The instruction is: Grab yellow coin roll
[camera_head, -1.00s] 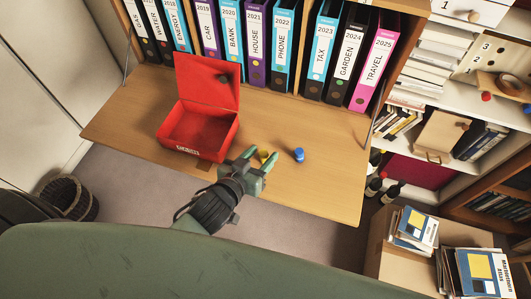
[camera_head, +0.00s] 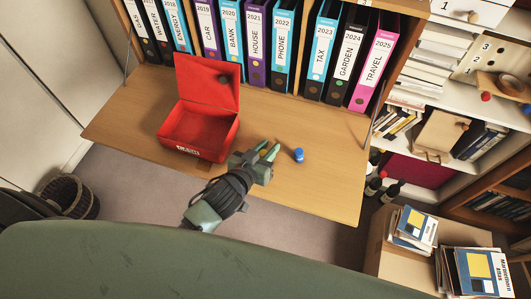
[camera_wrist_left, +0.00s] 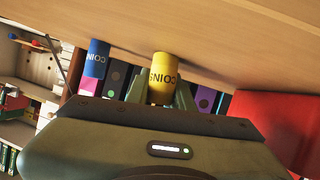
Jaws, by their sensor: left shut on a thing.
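The yellow coin roll (camera_wrist_left: 163,72) stands between the two fingers of my left gripper (camera_wrist_left: 162,95) in the left wrist view. It bears the word COINS and its end is at the wooden desk surface (camera_head: 310,185). My left gripper is shut on it. In the head view my left gripper (camera_head: 268,149) is low over the desk, right of the red cash box, and the yellow roll is hidden there. My right gripper is in neither view.
A blue coin roll (camera_head: 298,155) stands just right of my left gripper. The open red box (camera_head: 229,135) is to the left, its lid raised. A row of binders (camera_head: 283,50) lines the back. The desk's right part is clear.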

